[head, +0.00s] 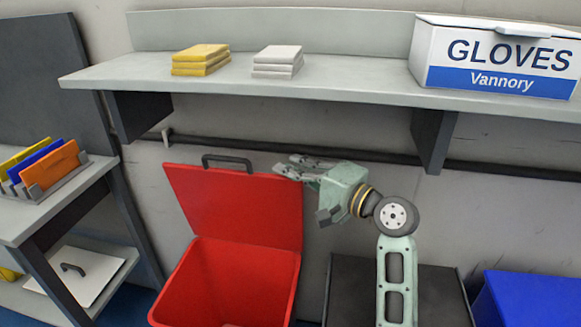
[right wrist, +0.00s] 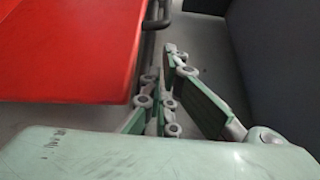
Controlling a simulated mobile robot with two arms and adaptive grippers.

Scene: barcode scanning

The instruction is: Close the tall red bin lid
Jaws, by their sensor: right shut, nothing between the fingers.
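The tall red bin (head: 235,268) stands below the shelf with its mouth open. Its red lid (head: 240,208) stands raised at the back, tilted toward the wall, with a dark handle (head: 228,161) at its top edge. My right gripper (head: 283,166) is at the lid's upper right corner, its fingers pointing left; I cannot tell whether they touch the lid. The right wrist view shows the fingers (right wrist: 165,92) shut and empty, just right of the red lid (right wrist: 75,50), with the dark handle (right wrist: 158,20) beyond. My left gripper is not in view.
A shelf (head: 350,82) above holds yellow and white stacks and a gloves box (head: 495,60). A dark pipe (head: 500,168) runs along the wall behind. A dark bin (head: 345,285) and a blue bin (head: 530,298) stand to the right, a side table (head: 75,195) to the left.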

